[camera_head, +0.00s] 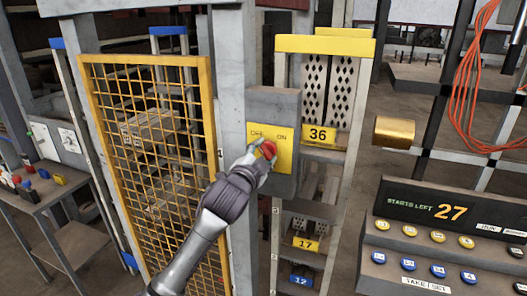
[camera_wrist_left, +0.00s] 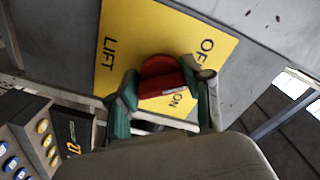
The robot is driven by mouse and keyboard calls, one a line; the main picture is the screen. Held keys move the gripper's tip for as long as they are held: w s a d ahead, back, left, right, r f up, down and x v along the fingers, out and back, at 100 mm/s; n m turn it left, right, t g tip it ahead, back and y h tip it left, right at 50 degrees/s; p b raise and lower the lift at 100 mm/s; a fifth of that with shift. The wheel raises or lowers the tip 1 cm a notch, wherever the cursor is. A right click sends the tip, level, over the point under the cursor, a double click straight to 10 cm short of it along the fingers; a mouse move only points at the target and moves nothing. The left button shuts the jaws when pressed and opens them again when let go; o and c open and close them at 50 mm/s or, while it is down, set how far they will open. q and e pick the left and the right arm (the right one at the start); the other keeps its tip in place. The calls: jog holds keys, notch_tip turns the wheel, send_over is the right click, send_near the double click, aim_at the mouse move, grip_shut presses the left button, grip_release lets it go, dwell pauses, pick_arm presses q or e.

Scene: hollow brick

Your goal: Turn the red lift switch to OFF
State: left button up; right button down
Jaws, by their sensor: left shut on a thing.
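The red lift switch (camera_head: 268,148) sits on a yellow plate (camera_head: 284,160) marked OFF and ON, on the front of a grey box (camera_head: 285,105). My left gripper (camera_head: 260,151) is at the switch and shut on it. In the left wrist view the red switch (camera_wrist_left: 161,80) is between the two fingers of the left gripper (camera_wrist_left: 163,95), in front of the yellow plate (camera_wrist_left: 130,40) with the words LIFT, OFF and ON. The gripper covers part of the switch and plate, so the exact setting is hard to tell. My right gripper is not in view.
A yellow mesh gate (camera_head: 150,150) stands left of the switch box. A yellow-topped rack (camera_head: 325,45) with number plates is behind it. A console (camera_head: 440,235) showing "STARTS LEFT 27" with several buttons is at the lower right. A bench (camera_head: 45,185) stands at far left.

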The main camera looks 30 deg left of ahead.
pick_arm(q)
jog(key=shift+n, duration=0.6)
jog(key=shift+f, duration=0.1)
jog(key=o, duration=1.2)
jog(key=shift+c, duration=0.2)
jog(key=shift+n, duration=0.3)
jog(key=v, duration=1.2)
